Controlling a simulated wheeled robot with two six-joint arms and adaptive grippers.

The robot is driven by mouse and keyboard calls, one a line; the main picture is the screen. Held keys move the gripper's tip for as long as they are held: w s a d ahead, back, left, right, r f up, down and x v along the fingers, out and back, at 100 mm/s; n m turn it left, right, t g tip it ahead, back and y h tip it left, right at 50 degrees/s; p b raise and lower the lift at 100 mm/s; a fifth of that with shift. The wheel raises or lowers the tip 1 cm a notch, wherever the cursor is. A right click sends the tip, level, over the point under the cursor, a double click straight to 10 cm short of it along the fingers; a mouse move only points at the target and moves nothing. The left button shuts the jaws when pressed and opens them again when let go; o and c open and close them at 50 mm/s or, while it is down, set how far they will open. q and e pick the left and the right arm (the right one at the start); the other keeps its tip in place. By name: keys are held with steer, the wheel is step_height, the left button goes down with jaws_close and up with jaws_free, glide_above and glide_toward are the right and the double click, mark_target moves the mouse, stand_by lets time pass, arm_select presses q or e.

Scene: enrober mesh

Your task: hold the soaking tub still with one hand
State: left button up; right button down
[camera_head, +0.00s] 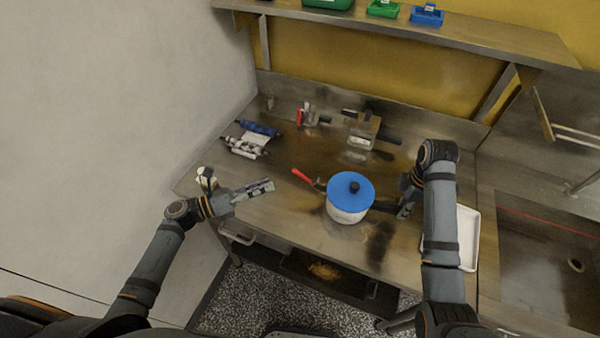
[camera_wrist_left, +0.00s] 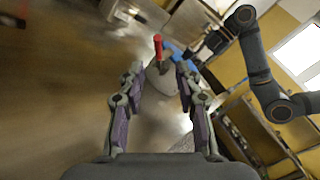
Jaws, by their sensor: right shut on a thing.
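The soaking tub (camera_head: 346,214) is a white round pot with a blue lid (camera_head: 352,188) and a dark knob, standing upright at the middle of the steel bench. My right gripper (camera_head: 398,206) is at its right side, shut on what looks like a dark handle of the tub; the exact contact is partly hidden by the arm. My left gripper (camera_head: 268,187) is empty and left of the tub, apart from it. In the left wrist view its fingers (camera_wrist_left: 158,78) are spread, with the tub beyond them.
A red-handled tool (camera_head: 303,176) lies by the tub's left side. Blue and white rolls (camera_head: 252,138) lie at the back left, and metal devices (camera_head: 362,132) stand at the back. A white tray (camera_head: 467,240) is at the right, beside a sink (camera_head: 545,250). A shelf (camera_head: 470,40) overhangs the back.

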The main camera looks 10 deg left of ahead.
mark_target(300, 174)
arm_select(q)
steer(key=shift+n, duration=0.3)
steer(key=x, duration=1.1)
steer(key=shift+w+d+f, duration=0.15)
steer(key=shift+d+f, duration=0.1)
jaws_close()
